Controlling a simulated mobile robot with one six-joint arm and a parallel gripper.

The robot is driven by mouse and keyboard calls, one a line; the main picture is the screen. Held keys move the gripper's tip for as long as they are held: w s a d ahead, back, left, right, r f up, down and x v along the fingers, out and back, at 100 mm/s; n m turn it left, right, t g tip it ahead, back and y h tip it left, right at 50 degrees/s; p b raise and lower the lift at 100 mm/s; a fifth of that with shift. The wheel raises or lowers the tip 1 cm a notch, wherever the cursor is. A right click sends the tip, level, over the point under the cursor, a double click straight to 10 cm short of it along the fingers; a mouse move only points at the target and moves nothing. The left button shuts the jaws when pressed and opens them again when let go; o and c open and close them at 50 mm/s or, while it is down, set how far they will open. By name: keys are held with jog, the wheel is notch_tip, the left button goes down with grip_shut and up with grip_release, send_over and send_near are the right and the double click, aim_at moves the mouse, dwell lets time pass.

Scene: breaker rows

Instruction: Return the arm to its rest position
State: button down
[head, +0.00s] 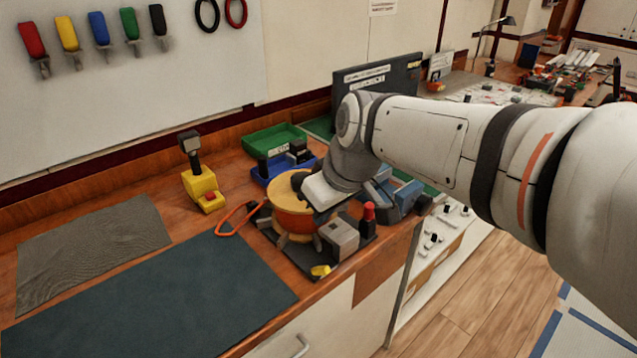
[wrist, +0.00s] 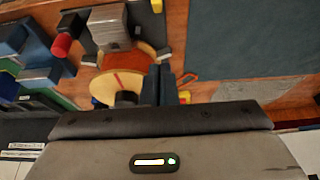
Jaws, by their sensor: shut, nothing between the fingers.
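My arm reaches in from the right in the head view, bent down at the wrist over the workbench. My gripper (head: 299,182) is over a round piece with a pale yellow top and an orange side (head: 289,222), partly hidden by the wrist. In the wrist view the two dark fingers of my gripper (wrist: 158,84) are together with nothing between them. The round piece (wrist: 112,88) shows just left of them there. I cannot tell how high the fingers are above the bench.
A grey block (head: 341,236) and a red-topped black post (head: 368,220) stand close by. Blue bins (head: 400,197), a green tray (head: 273,139) and a yellow stand (head: 202,188) are around. An orange loop (head: 238,216) lies left. The dark mat (head: 150,300) is bare.

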jog(key=s+d+f+m+g+h+p, duration=0.1)
jog(key=s+d+f+m+h+p, duration=0.1)
jog(key=s+d+f+m+p, duration=0.2)
jog(key=s+d+m, duration=0.3)
jog(key=s+d, duration=0.3)
jog(key=d, duration=0.2)
jog(key=shift+s+d+f+m+h, duration=0.25)
jog(key=shift+s+f+m+h, duration=0.15)
jog(key=c, duration=2.1)
grip_release()
